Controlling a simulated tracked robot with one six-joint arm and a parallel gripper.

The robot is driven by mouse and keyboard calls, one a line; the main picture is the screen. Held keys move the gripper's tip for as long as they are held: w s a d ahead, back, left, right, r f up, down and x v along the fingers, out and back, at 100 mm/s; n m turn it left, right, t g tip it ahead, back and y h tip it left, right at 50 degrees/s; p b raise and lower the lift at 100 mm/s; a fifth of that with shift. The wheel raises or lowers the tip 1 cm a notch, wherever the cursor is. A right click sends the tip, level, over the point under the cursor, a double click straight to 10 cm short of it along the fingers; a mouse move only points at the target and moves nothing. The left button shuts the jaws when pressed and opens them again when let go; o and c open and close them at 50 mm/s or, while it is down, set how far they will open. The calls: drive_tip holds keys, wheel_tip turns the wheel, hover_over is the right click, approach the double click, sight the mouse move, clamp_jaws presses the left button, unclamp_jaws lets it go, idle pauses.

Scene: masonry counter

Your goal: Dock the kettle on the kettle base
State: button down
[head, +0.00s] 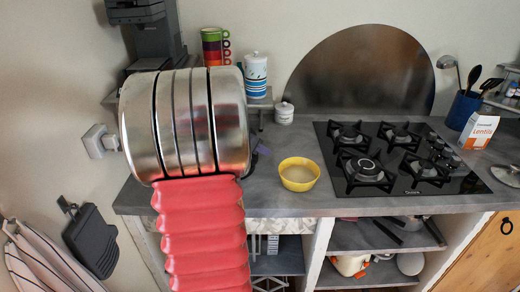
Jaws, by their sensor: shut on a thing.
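My arm, with its metal drum and red ribbed sleeve, fills the left middle of the head view and covers the left part of the counter (285,206). My gripper is not visible; it is hidden or out of frame. I cannot make out the kettle or the kettle base. A small dark, purplish bit (262,150) shows just right of the metal drum on the counter; I cannot tell what it is.
A yellow bowl (298,174) stands right of my arm, left of the black gas hob (400,158). Behind are a small white jar (284,112), a blue-striped canister (256,75), stacked mugs (215,46) and a dark machine (150,40). A lentils packet (479,130) stands far right.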

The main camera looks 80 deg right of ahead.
drive_tip(key=shift+f, duration=0.5)
idle(0.8)
drive_tip(key=c, duration=2)
unclamp_jaws()
drive_tip(key=shift+o, duration=0.4)
drive_tip(key=shift+f, duration=0.15)
drive_tip(key=v, duration=1.1)
